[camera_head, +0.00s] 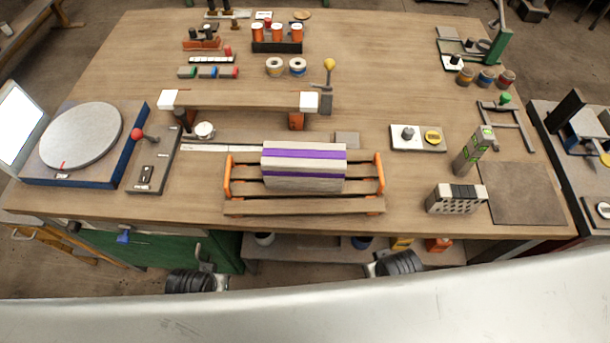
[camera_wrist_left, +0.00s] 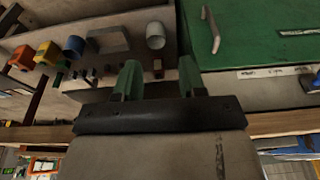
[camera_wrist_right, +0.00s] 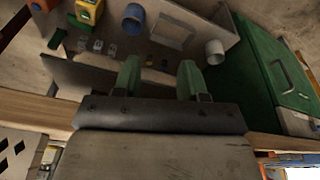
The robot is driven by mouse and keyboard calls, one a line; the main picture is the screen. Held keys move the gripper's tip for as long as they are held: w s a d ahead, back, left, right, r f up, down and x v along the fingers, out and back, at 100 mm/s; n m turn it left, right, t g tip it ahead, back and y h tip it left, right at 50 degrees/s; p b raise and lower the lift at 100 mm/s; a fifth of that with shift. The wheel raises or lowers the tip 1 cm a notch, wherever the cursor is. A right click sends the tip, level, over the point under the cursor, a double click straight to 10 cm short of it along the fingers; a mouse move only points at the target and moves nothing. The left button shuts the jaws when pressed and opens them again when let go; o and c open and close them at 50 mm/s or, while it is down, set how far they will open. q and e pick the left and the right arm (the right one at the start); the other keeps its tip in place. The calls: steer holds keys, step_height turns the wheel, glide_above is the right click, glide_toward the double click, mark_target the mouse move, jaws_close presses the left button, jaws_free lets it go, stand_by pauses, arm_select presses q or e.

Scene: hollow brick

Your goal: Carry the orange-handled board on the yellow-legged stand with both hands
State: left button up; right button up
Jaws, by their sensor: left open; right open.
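The orange-handled board (camera_head: 245,207) is a slatted wooden carrier lying on the workbench near its front edge. It has an upright orange handle at its left end (camera_head: 228,176) and another at its right end (camera_head: 379,174). A grey block with purple bands (camera_head: 303,180) rests on its slats. Yellowish legs (camera_head: 42,240) show beside the bench at lower left; I cannot tell whether they belong to the stand. My left gripper (camera_wrist_left: 160,80) and right gripper (camera_wrist_right: 159,78) are open and empty, with green fingers apart. Both are below the bench's front edge, away from the handles.
A wooden beam on white-capped supports (camera_head: 240,100) stands behind the board. A round grey turntable (camera_head: 82,136) is at left.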

arm_select(q)
steer(key=w+d+r+t+p, duration=0.1)
steer(key=w+r, duration=0.1)
steer(key=r, duration=0.5)
steer(key=w+d+r+p, duration=0.1)
steer(key=w+r, duration=0.2)
steer(key=r, duration=0.4)
arm_select(e)
steer(key=w+r, duration=0.4)
steer(key=r, duration=0.9)
arm_select(q)
steer(key=n+h+p, duration=0.1)
steer(key=n+h, duration=0.1)
glide_toward(226, 175)
steer(key=shift+s, duration=0.2)
arm_select(e)
steer(key=m+t+h, duration=0.2)
steer(key=h, duration=0.1)
glide_toward(379, 164)
steer(key=shift+w+d+r, duration=0.1)
steer(key=shift+w+r, duration=0.05)
steer(key=shift+w, duration=0.1)
arm_select(q)
steer(key=shift+s, duration=0.1)
arm_select(e)
steer(key=shift+s, duration=0.15)
